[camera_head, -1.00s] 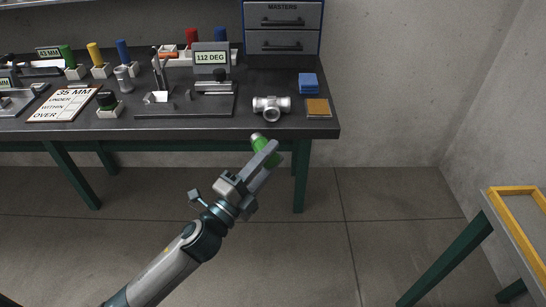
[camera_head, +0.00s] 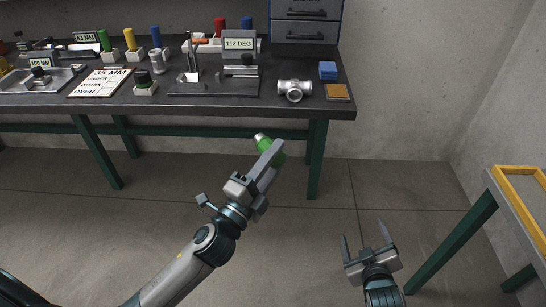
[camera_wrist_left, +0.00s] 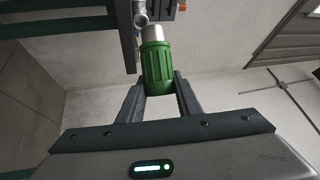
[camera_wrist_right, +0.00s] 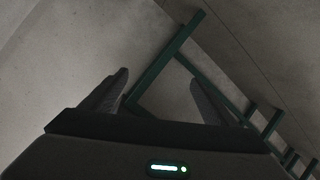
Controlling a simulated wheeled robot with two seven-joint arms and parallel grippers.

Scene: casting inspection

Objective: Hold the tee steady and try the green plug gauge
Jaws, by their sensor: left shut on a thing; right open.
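The grey metal tee (camera_head: 294,90) lies on the bench near its right end, one round opening facing me; part of it also shows at the top of the left wrist view (camera_wrist_left: 141,17). My left gripper (camera_head: 270,155) is shut on the green plug gauge (camera_head: 268,146) and holds it in the air in front of the bench, below the tee in the picture. In the left wrist view the gauge's green ribbed handle (camera_wrist_left: 157,68) is between the fingers, its silver end pointing away. My right gripper (camera_head: 366,240) is open and empty, low over the floor right of the left gripper.
The dark bench (camera_head: 200,117) also holds an angle fixture with a 112 DEG sign (camera_head: 239,44), a 35 MM board (camera_head: 102,82), coloured gauges, a blue block stack (camera_head: 328,70) and an orange-brown pad (camera_head: 337,92). A yellow-framed table (camera_head: 513,183) stands at right.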

